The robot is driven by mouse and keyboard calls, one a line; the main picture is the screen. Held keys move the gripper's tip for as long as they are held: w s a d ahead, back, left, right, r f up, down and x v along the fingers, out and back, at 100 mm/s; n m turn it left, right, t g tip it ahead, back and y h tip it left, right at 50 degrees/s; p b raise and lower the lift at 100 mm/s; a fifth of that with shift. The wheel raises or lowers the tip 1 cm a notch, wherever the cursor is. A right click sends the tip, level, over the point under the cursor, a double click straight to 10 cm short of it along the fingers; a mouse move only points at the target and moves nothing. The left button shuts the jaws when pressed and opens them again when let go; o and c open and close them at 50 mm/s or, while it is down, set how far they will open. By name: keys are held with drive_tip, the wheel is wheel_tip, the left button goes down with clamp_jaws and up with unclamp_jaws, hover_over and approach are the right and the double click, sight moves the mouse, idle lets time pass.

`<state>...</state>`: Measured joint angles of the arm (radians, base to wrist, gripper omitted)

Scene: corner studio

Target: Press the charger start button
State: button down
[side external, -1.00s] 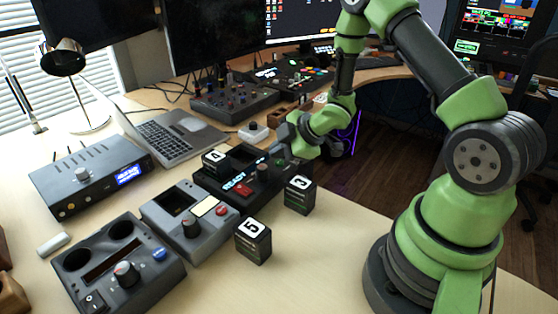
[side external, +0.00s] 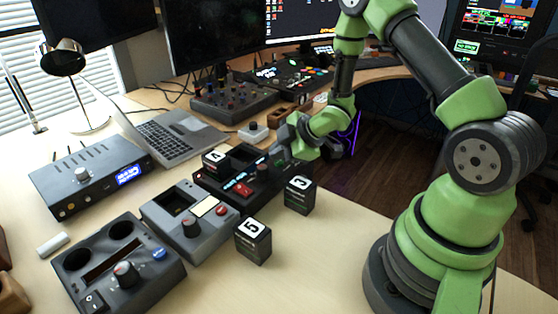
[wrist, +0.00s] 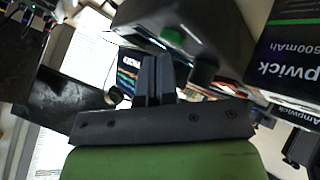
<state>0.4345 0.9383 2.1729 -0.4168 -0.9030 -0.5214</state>
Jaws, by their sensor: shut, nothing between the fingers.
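The charger (side external: 232,198) is a dark box in the middle of the desk with a small lit display (side external: 238,187), a red button and a dark knob. A green button (wrist: 172,36) shows on the dark box in the wrist view. My gripper (side external: 277,152) is at the charger's right end, close to that button, which is largely hidden in the side view. In the wrist view my gripper (wrist: 157,75) has its dark fingers together and empty, pointing towards the box just below the green button. I cannot tell whether they touch it.
Battery blocks marked 3 (side external: 300,195) and 5 (side external: 253,241) stand in front of the charger; block 4 (side external: 214,161) is at its back left. A grey device (side external: 205,245) and a dark unit (side external: 150,285) stand left.

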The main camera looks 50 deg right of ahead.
drive_tip(key=shift+r, duration=0.15)
drive_tip(key=shift+r, duration=3.05)
wheel_tip(320, 180, up, 7)
drive_tip(key=m+h, duration=0.3)
drive_tip(key=m, duration=0.1)
hover_over(279, 163)
drive_tip(key=s, duration=0.1)
drive_tip(key=s+a+r+m+h, duration=0.1)
drive_tip(key=s+r+m, duration=0.25)
drive_tip(key=r, duration=0.25)
drive_tip(key=s+a+r+m+g+y, duration=0.1)
drive_tip(key=s+a+m, duration=0.3)
drive_tip(key=s, duration=0.4)
drive_tip(key=s+a+r+m+y, duration=0.3)
drive_tip(key=s+a, duration=0.3)
drive_tip(key=s, duration=0.2)
drive_tip(key=shift+r+m+g, duration=0.4)
drive_tip(key=shift+r+m, duration=0.05)
drive_tip(key=shift+r, duration=0.1)
